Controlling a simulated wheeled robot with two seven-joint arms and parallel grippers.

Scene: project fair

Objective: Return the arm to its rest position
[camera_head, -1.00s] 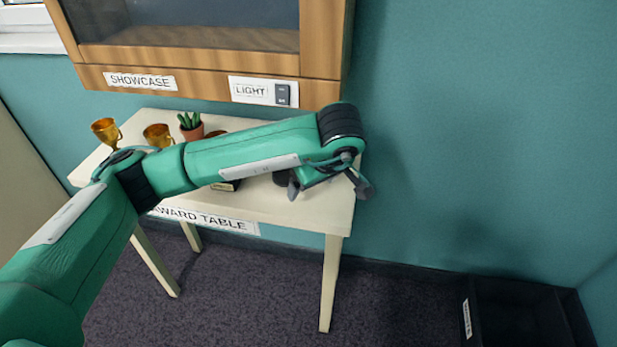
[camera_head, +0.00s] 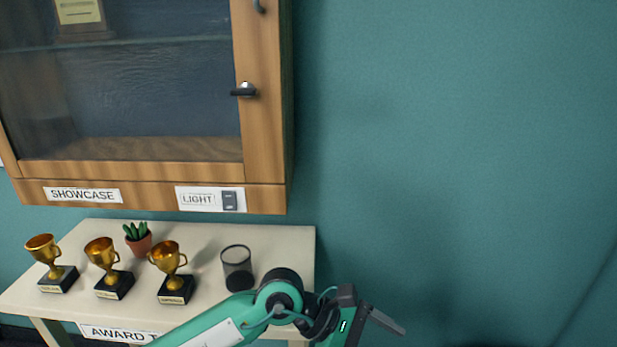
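My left arm (camera_head: 225,325) comes in from the bottom and crosses in front of the award table's front right corner. My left gripper (camera_head: 388,320) is past the right end of the table, in front of the teal wall, and points to the right. One dark finger shows. The other is hidden or cut off by the lower edge, so its opening cannot be told. I see nothing held in it. My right gripper is not in view.
The award table (camera_head: 205,237) carries three gold trophies (camera_head: 46,262) (camera_head: 107,267) (camera_head: 171,272), a potted cactus (camera_head: 138,239) and a dark mesh cup (camera_head: 237,267) near my arm. Above it hangs the wooden showcase (camera_head: 270,193), its glass door shut. The wall to the right is clear.

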